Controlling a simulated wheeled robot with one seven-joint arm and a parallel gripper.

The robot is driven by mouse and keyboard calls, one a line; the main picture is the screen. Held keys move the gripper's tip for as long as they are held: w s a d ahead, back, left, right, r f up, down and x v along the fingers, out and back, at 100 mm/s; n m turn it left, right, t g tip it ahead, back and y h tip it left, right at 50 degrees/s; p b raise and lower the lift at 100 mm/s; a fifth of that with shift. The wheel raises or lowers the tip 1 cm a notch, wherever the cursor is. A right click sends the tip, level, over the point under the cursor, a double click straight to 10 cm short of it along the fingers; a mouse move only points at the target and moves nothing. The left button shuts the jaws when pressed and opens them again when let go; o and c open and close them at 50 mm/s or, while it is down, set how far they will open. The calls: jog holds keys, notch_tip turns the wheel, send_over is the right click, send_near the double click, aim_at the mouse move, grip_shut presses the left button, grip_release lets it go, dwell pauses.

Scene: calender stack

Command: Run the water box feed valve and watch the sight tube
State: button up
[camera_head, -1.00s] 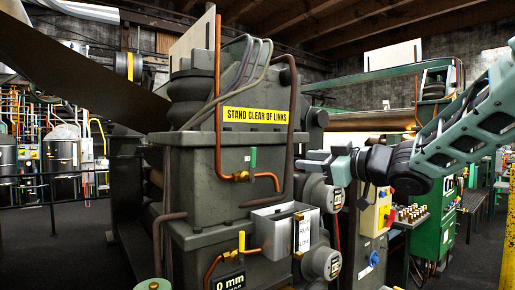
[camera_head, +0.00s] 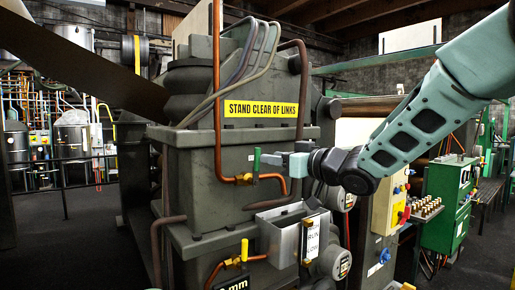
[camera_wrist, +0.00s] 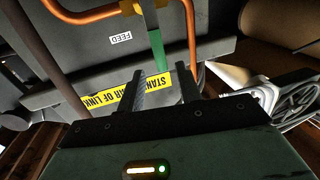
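The feed valve is a brass valve (camera_head: 243,179) on a copper pipe, with an upright green handle (camera_head: 257,160). In the wrist view the green handle (camera_wrist: 157,50) hangs beside a "FEED" label (camera_wrist: 120,37). My gripper (camera_head: 268,158) is at the handle from the right. In the wrist view my gripper (camera_wrist: 160,82) is open, with the handle's end between or just beyond its fingertips; I cannot see contact. The grey metal water box (camera_head: 275,236) sits below the valve. A "RUN"/"LOW" plate (camera_head: 312,240) is on its right with brass fittings; the sight tube's water level is too small to tell.
A second valve with a yellow handle (camera_head: 244,250) is on a lower copper pipe. A yellow "STAND CLEAR OF LINKS" sign (camera_head: 260,108) is on the machine above. A yellow control box (camera_head: 388,205) with knobs and a green cabinet (camera_head: 445,205) stand to the right. Dark floor is open at left.

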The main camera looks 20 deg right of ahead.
aim_at(257, 173)
jog(key=p+x, duration=0.2)
jog(key=x, duration=0.4)
jog(key=shift+w+a+p, duration=0.2)
jog(key=shift+w+p, duration=0.1)
jog(key=shift+w, duration=0.05)
grip_shut()
